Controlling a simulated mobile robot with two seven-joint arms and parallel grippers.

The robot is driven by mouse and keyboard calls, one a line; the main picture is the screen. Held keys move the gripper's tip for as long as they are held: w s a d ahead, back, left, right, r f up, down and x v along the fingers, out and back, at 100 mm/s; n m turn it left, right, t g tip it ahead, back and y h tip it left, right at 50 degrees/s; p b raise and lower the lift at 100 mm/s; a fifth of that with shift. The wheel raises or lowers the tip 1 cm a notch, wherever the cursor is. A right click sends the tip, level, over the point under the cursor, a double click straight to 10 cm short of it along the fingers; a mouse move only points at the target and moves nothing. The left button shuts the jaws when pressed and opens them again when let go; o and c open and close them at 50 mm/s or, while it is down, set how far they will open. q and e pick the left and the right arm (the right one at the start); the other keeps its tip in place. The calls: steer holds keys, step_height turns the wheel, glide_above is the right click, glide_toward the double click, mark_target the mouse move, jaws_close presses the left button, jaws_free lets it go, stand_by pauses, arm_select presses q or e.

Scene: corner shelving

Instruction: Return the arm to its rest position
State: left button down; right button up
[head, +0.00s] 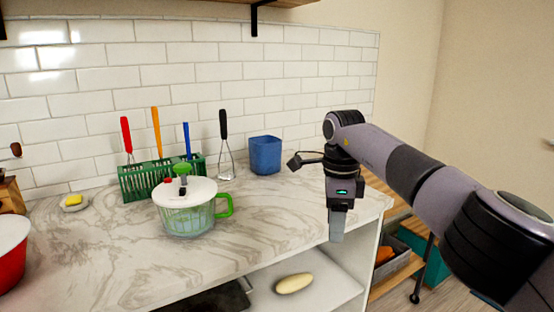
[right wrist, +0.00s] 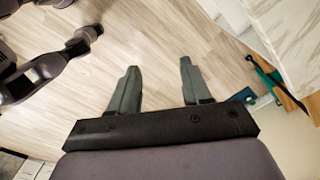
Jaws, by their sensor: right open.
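My right arm (head: 400,165) comes in from the right in the head view and bends down at the wrist. Its gripper (head: 337,235) hangs pointing down in front of the counter's right front corner. In the right wrist view the same gripper (right wrist: 158,75) shows two grey fingers set apart with nothing between them, above a wooden floor. My left gripper is not in the head view.
The marble counter (head: 110,265) holds a salad spinner (head: 187,208), a green rack (head: 140,182) with utensils, and a blue cup (head: 265,155). A pale oblong item (head: 294,283) lies on the shelf (head: 325,268) below. A crate (head: 398,262) stands low right. The floor (right wrist: 160,35) under the gripper is clear.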

steer(key=s+a+f+g+y, duration=0.1)
steer(key=s+a+f+y, duration=0.3)
steer(key=a+f, duration=0.65)
steer(key=s+a+f+m+t+y, duration=0.3)
steer(key=s+a+m+y, duration=0.5)
steer(key=a+m+y, duration=0.45)
steer(key=s+d+f+m+t+h, duration=0.1)
steer(key=d+f+m+t+h, duration=0.25)
steer(key=d+m+t, duration=0.65)
steer(key=s+d+f+m+t+h, duration=0.1)
steer(key=d+f+m+t+h, duration=0.35)
steer(key=m, duration=0.95)
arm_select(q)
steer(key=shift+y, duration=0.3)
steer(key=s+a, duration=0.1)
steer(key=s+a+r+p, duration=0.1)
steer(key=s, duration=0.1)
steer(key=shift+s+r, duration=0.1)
arm_select(e)
steer(key=s+d+f+m+g+h, duration=0.3)
steer(key=s+d+f+m, duration=0.2)
steer(key=s+d, duration=0.3)
steer(key=s+d+f+m+g+h, duration=0.3)
steer(key=s+d+f+m, duration=0.3)
steer(key=s+d+m, duration=0.2)
steer(key=shift+s+d, duration=0.55)
steer(key=shift+s, duration=0.1)
